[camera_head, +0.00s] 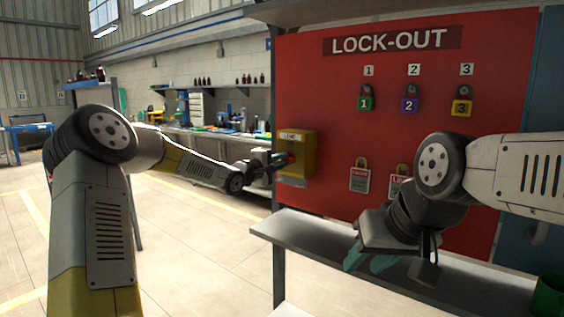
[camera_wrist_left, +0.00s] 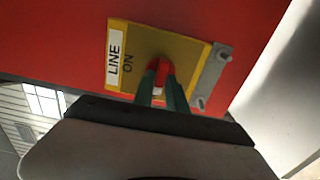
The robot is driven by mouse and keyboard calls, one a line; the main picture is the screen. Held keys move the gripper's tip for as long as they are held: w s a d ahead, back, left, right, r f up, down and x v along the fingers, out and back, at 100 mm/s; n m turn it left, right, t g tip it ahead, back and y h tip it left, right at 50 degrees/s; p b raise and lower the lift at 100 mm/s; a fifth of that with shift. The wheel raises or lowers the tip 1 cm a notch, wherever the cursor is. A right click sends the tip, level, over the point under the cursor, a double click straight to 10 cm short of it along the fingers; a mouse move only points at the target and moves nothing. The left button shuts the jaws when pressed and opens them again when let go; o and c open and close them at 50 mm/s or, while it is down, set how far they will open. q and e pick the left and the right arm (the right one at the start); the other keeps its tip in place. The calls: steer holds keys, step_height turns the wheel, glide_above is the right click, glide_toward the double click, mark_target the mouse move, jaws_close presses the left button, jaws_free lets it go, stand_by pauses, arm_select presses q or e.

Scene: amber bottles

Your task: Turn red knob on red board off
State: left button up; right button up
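The red board (camera_head: 320,100) carries a yellow switch box (camera_head: 310,150) labelled LINE at its left edge. In the left wrist view the yellow box (camera_wrist_left: 125,75) reads LINE and ON, and its red knob (camera_wrist_left: 161,68) sits in the middle. My left gripper (camera_wrist_left: 162,80) has its two teal fingers on either side of the knob, with the knob filling the gap between the tips; it looks shut on it. In the head view my left gripper (camera_head: 282,160) is at the box and partly hides the knob. My right gripper (camera_head: 368,262) is empty, its teal fingers apart, over the shelf.
Green, purple and yellow padlocks (camera_head: 410,104) hang on the board under numbers. Tags with locks (camera_head: 360,178) hang lower, one partly behind my right arm. A grey shelf (camera_head: 460,285) runs below the board, with a green container (camera_head: 550,297) at its right end.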

arm_select(q)
steer(key=shift+o, duration=1.1)
steer(key=v, duration=0.7)
steer(key=shift+s+a, duration=0.2)
steer(key=shift+s, duration=0.15)
